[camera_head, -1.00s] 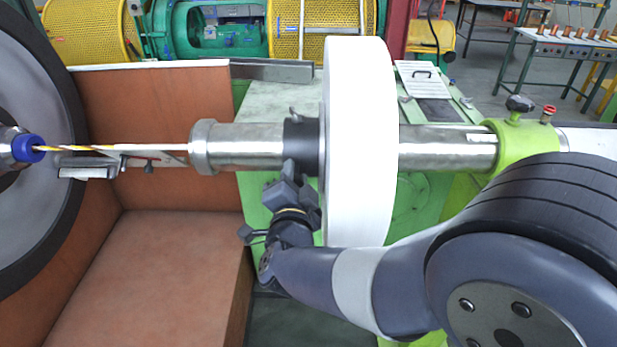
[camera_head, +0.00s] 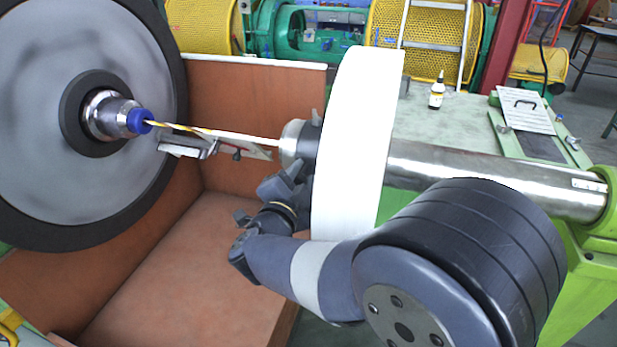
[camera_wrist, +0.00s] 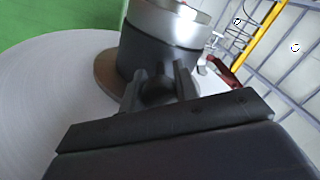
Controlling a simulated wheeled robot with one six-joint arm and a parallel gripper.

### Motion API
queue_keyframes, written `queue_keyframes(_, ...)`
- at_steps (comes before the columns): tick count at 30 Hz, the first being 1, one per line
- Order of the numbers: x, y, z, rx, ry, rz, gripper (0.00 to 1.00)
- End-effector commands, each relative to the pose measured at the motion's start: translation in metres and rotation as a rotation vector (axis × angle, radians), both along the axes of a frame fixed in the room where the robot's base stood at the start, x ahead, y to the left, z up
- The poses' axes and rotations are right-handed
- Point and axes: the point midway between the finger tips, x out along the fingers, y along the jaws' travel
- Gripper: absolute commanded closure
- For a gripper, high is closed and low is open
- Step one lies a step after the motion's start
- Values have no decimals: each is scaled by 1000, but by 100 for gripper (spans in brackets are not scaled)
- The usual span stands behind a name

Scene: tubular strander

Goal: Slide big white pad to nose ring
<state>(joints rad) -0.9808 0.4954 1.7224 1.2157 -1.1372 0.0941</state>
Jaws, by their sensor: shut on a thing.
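The big white pad (camera_head: 358,140) is a thick upright disc around the steel shaft (camera_head: 490,180). A dark hub (camera_head: 306,146) with a small lever stands on its left face. The shiny metal ring at the shaft's left end, likely the nose ring (camera_head: 291,143), sits right beside the hub. In the wrist view the metal ring (camera_wrist: 165,22) is right against the black hub (camera_wrist: 140,55), with little or no gap visible. My gripper (camera_head: 288,178) is shut on the hub from below; its fingers (camera_wrist: 158,88) also show in the wrist view.
A large grey wheel (camera_head: 60,60) with a blue-tipped spindle (camera_head: 139,121) stands at left, with a yellow-white strand (camera_head: 215,131) running to the shaft. A brown box (camera_head: 190,265) lies below. A green bench (camera_head: 450,125) holds a small bottle (camera_head: 437,90). A green bracket (camera_head: 603,205) carries the shaft's right end.

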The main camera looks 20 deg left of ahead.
Motion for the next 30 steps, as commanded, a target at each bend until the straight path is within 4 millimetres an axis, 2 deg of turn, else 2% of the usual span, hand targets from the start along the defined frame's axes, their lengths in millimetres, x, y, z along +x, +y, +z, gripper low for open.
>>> queue_keyframes(5,0,4,2,6,-3,10,100)
queue_keyframes(6,0,4,2,6,-3,10,68)
queue_keyframes(13,0,2,2,4,-2,6,49)
queue_keyframes(23,-5,2,1,4,-2,5,49)
queue_keyframes(26,-18,3,1,3,-2,8,49)
queue_keyframes(30,-46,5,0,4,-2,10,49)
